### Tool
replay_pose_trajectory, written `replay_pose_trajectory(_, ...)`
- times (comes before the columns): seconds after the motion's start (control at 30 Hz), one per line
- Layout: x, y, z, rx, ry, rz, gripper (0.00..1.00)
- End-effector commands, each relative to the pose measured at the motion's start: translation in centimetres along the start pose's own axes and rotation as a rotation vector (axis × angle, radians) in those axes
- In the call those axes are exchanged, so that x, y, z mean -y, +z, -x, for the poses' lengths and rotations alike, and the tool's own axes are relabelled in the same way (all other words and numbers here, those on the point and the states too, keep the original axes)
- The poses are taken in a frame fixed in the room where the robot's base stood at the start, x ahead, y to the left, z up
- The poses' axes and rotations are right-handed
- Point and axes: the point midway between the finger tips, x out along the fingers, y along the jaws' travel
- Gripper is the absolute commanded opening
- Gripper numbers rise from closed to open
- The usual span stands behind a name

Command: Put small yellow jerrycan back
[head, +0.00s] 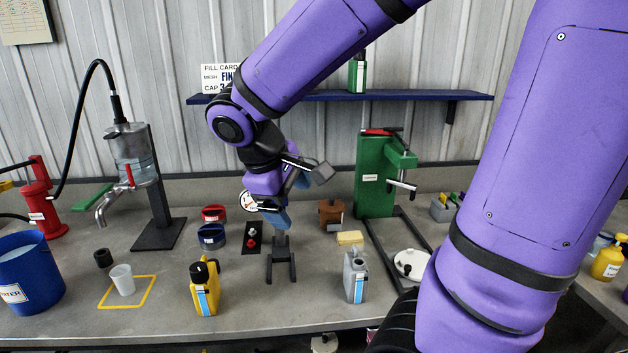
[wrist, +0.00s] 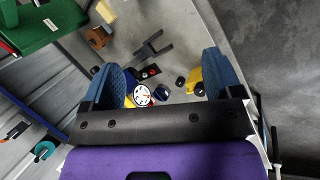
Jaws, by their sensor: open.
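The small yellow jerrycan (head: 206,293) stands upright on the bench, left of centre near the front edge. It has a black cap and a blue-and-white label. In the wrist view, a yellow body with a dark cap, likely this jerrycan (wrist: 194,80), shows partly hidden behind the right finger. My gripper (head: 282,207) is above the middle of the bench, behind and to the right of the jerrycan, apart from it. In the wrist view its two blue fingers are wide apart (wrist: 163,78) with nothing held between them.
A grey jerrycan (head: 355,280) and a dark forked stand (head: 281,266) are on the bench. A yellow outline (head: 141,303) with a clear cup (head: 123,280) lies left. A green press (head: 372,177) stands right. A blue shelf (head: 300,97) runs along the wall.

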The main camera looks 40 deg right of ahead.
Motion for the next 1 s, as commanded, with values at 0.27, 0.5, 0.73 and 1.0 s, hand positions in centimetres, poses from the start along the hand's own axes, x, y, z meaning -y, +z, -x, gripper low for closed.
replay_pose_trajectory(0.27, 1.0, 4.7, 3.7, -0.253, -0.185, -0.255, 0.85)
replay_pose_trajectory(0.5, 2.2, 7.5, 6.4, -0.455, -0.301, -0.424, 0.85)
replay_pose_trajectory(0.73, 2.7, 8.5, 7.4, -0.536, -0.343, -0.486, 0.85)
replay_pose_trajectory(1.0, 2.7, 8.5, 7.5, -0.539, -0.346, -0.488, 0.85)
